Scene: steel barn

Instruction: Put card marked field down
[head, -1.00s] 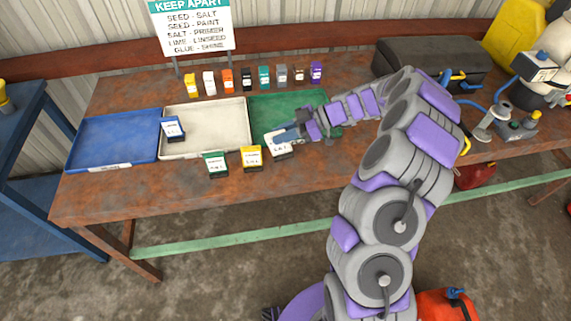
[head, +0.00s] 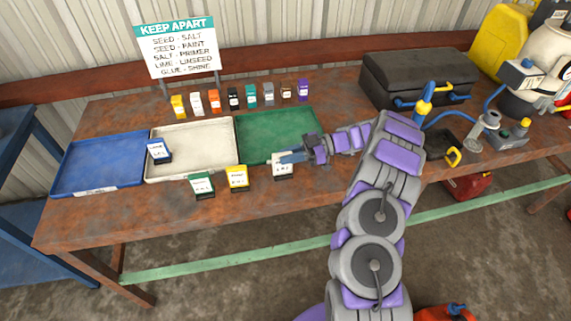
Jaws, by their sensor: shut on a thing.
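My gripper (head: 290,157) is shut on a white card (head: 283,170) at the front edge of the green tray (head: 285,121). The card's print is too small to read, and the gripper covers its top. A green card (head: 202,185) and a yellow card (head: 238,178) stand to its left on the bench, in front of the white tray. A blue card (head: 158,151) leans in the white tray (head: 200,139), near its left side. I cannot read which card is marked field. The blue tray (head: 95,165) is empty.
Several small coloured containers (head: 232,98) stand in a row behind the trays on the rusty bench (head: 105,215). A KEEP APART sign (head: 176,47) stands at the back. A dark case (head: 415,78) and a black tray with a yellow handle (head: 445,148) lie right of my arm.

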